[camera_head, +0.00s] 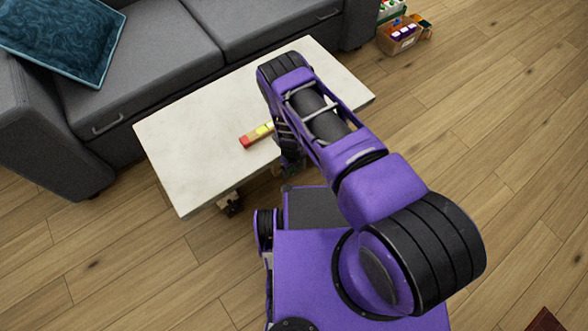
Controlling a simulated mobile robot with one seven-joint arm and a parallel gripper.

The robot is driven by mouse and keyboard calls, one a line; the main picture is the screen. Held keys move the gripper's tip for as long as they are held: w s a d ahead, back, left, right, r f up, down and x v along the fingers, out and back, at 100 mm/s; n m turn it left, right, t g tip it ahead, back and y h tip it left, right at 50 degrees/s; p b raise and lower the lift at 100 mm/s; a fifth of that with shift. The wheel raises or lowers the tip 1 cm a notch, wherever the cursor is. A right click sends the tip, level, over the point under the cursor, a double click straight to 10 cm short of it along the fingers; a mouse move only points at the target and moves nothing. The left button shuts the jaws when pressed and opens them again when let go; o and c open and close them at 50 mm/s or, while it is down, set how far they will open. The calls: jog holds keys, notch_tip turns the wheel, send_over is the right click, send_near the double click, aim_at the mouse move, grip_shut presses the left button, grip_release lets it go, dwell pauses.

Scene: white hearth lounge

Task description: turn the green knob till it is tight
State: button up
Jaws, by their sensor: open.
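I cannot make out a green knob in the head view. A short bar with red and yellow parts (257,136) lies on the white tabletop (185,140), and its right end is hidden behind my arm. My gripper (290,160) is a small dark shape under the end of my purple arm, near the table's front edge, just right of the bar. My arm covers much of it, so its fingertips and any contact are not clear. Nothing shows held in it.
A grey sofa (160,65) with a blue cushion (65,35) stands behind the table. A box of small coloured things (402,38) is on the floor at the upper right. The tabletop's left part is bare. Wooden floor (500,140) lies open to the right.

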grip_shut()
dwell(0.3)
jog(key=shift+d, duration=0.1)
jog(key=shift+w+d+g+y, duration=0.15)
jog(key=shift+g+y, duration=0.55)
jog(key=shift+y, duration=0.3)
jog(key=shift+w+d+g+y, duration=0.1)
jog(key=shift+g+y, duration=0.8)
jog(key=shift+y, duration=0.4)
grip_release()
